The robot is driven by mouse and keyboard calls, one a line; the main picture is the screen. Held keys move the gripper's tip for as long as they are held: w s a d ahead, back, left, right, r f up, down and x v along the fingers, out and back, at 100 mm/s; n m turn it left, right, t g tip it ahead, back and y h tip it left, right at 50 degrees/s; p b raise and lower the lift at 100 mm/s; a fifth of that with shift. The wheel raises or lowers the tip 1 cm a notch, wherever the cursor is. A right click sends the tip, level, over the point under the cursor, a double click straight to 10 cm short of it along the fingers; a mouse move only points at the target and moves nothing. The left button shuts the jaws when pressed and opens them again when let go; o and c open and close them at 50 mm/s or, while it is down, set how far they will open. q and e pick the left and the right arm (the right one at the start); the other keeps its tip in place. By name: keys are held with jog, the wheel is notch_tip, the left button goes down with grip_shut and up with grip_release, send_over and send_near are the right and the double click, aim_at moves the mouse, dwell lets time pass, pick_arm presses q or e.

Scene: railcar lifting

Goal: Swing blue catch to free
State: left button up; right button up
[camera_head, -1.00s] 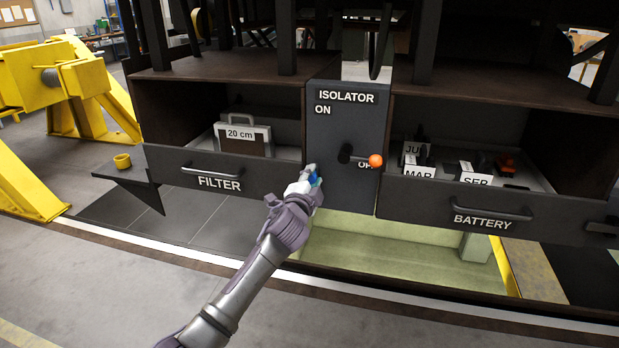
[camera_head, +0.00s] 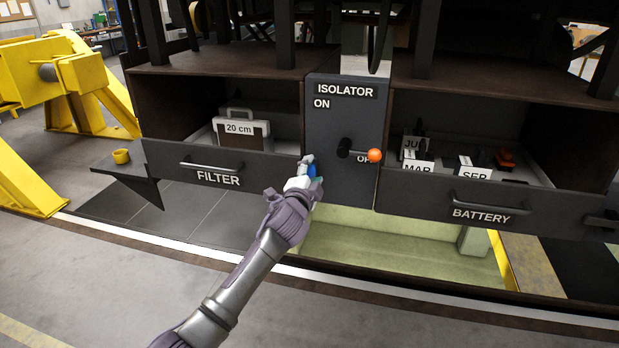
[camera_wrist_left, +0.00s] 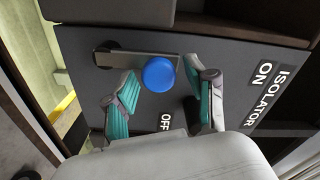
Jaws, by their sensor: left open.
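The blue catch (camera_head: 311,171) is at the lower left edge of the dark isolator panel (camera_head: 340,190). In the left wrist view it is a round blue knob (camera_wrist_left: 158,75) on a short grey bar (camera_wrist_left: 135,60); the bar's other end meets a dark pivot. My left gripper (camera_head: 308,165) is at the catch and partly covers it in the head view. In the left wrist view its two teal-padded fingers (camera_wrist_left: 158,86) are spread, with the knob between them. I cannot tell whether either finger touches it. My right gripper is not in view.
An orange-knobbed isolator handle (camera_head: 374,156) points to OFF, right of my gripper. The FILTER drawer (camera_head: 235,172) is on the left, holding a 20 cm case (camera_head: 242,133). The BATTERY drawer (camera_head: 470,205) is on the right.

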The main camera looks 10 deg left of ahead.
pick_arm(q)
jog(key=s, duration=1.2)
jog(key=shift+a, duration=0.2)
notch_tip(320, 180, down, 25)
jog(key=s+a+n+g+b, duration=0.1)
jog(key=s+a+n+g, duration=0.15)
jog(key=g, duration=0.25)
jog(key=s+a+f+n+g+b, duration=0.1)
jog(key=s+f+n+g, duration=0.1)
jog(key=s+f, duration=0.65)
jog(key=s+a+f+n+g+b, duration=0.15)
jog(key=s+f, duration=0.25)
jog(key=f, duration=1)
jog(key=s+f+n+g, duration=0.2)
jog(key=s+f, duration=0.5)
jog(key=s, duration=0.7)
jog(key=s+a+f+n+g, duration=0.1)
jog(key=s+f+g, duration=0.2)
jog(key=s+f, duration=0.5)
jog(key=s+a+f+n+g, duration=0.1)
jog(key=s+f, duration=0.7)
jog(key=s, duration=1.2)
jog(key=shift+s+a+n+g+y+b, duration=0.2)
jog(key=shift+s+n+g+y+b, duration=0.15)
jog(key=shift+n+g, duration=0.7)
jog(key=shift+m, duration=0.25)
